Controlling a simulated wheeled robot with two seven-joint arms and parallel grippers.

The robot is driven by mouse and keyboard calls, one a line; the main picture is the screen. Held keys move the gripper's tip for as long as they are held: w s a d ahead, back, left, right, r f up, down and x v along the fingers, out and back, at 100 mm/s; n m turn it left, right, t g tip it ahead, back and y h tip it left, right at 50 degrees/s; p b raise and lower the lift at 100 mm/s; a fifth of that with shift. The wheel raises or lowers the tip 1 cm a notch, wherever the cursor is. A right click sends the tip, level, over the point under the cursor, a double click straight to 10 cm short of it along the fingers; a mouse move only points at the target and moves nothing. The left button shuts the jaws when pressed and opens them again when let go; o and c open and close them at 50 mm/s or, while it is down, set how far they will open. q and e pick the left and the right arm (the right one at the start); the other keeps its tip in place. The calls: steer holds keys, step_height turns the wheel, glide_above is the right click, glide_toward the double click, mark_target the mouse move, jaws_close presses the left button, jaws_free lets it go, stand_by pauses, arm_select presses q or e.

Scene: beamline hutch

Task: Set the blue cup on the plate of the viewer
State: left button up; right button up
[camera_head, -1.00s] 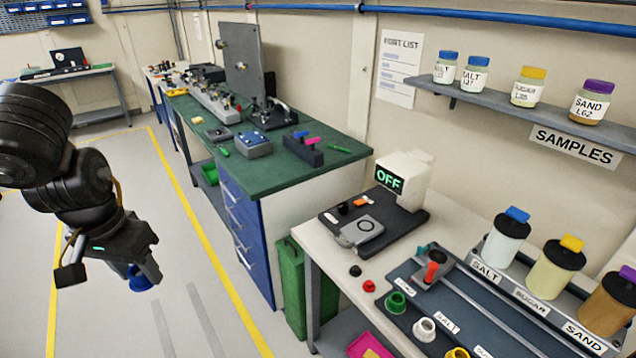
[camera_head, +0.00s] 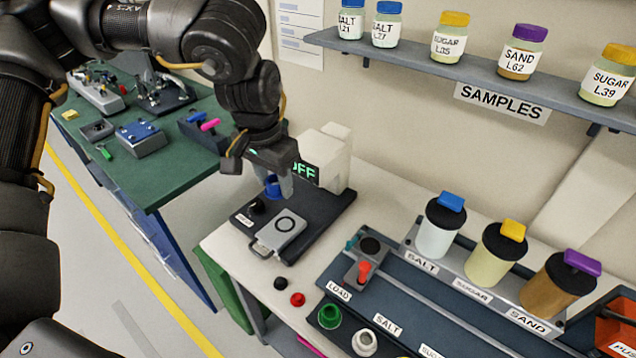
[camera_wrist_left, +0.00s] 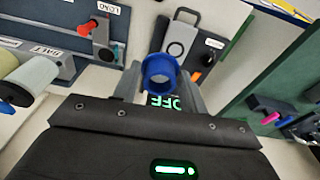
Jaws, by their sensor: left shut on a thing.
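My left gripper (camera_head: 279,188) is shut on the blue cup (camera_head: 272,184) and points down at the viewer. The cup also shows in the left wrist view (camera_wrist_left: 158,77), between the fingers, its open mouth facing the camera. The viewer (camera_head: 331,150) is a white head with a green OFF display on a dark base. Its plate (camera_head: 287,226) is grey with a black ring and a handle; it also shows in the left wrist view (camera_wrist_left: 182,32). The cup appears above the base, behind the plate; the exact gap cannot be told. My right gripper is out of view.
Right of the viewer are the red-knobbed load station (camera_head: 364,270) and lidded salt (camera_head: 438,232), sugar (camera_head: 494,258) and sand (camera_head: 553,290) containers. A shelf (camera_head: 440,68) with jars hangs above. A black and a red piece (camera_head: 297,299) lie on the table before the viewer.

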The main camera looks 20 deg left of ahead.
arm_select(q)
steer(key=shift+w+d, duration=0.35)
steer(key=shift+w+d+p, duration=0.3)
steer(key=shift+w+p, duration=0.1)
steer(key=shift+p, duration=0.15)
steer(key=w+f+p, duration=0.4)
steer(key=w+p, duration=0.2)
steer(key=a+f+n+p, duration=0.1)
steer(key=a+f+p, duration=0.3)
steer(key=f, duration=0.4)
steer(key=shift+w+a+f, duration=0.3)
steer(key=shift+a+f, duration=0.1)
steer(key=shift+f, duration=0.15)
step_height(320, 180, down, 6)
steer(key=b, duration=0.8)
steer(key=shift+f, duration=0.25)
